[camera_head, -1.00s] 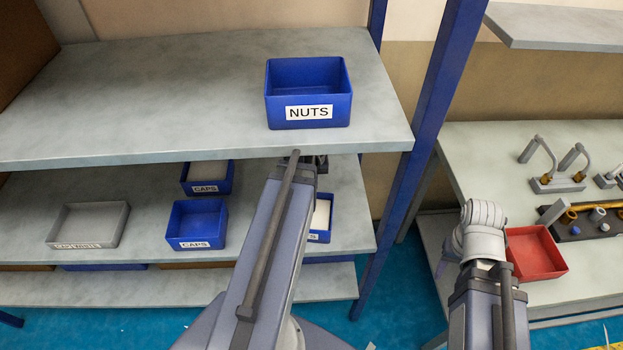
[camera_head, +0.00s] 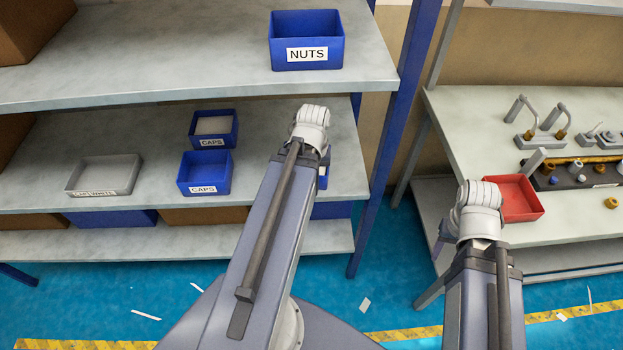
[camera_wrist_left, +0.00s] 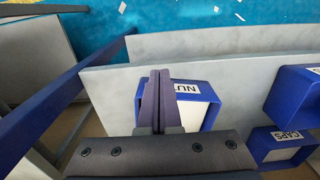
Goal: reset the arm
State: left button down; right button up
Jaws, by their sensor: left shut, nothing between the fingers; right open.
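My left arm reaches up over the shelving in the head view, its gripper hidden behind the pale wrist. In the left wrist view my left gripper (camera_wrist_left: 160,78) is shut and empty, its two dark fingers pressed together. Behind the fingers is a blue bin labelled NUTS (camera_wrist_left: 210,108) on a shelf; I see no grip on it. My right arm stands at the lower right in the head view. My right gripper (camera_head: 443,235) is open, mostly hidden by its wrist, left of the red tray (camera_head: 519,200).
A blue NUTS bin (camera_head: 307,42) stands on the top shelf (camera_head: 170,60). Two blue CAPS bins (camera_head: 204,174) and a grey tray (camera_head: 103,176) sit on the lower shelf. A blue post (camera_head: 400,120) rises between the shelving and the right workbench (camera_head: 470,115).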

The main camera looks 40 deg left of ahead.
pick_arm(q)
jog(key=shift+f, duration=0.1)
jog(key=d+m+y, duration=0.1)
jog(key=d+m, duration=1)
jog(key=d, duration=1.5)
jog(key=shift+d, duration=0.25)
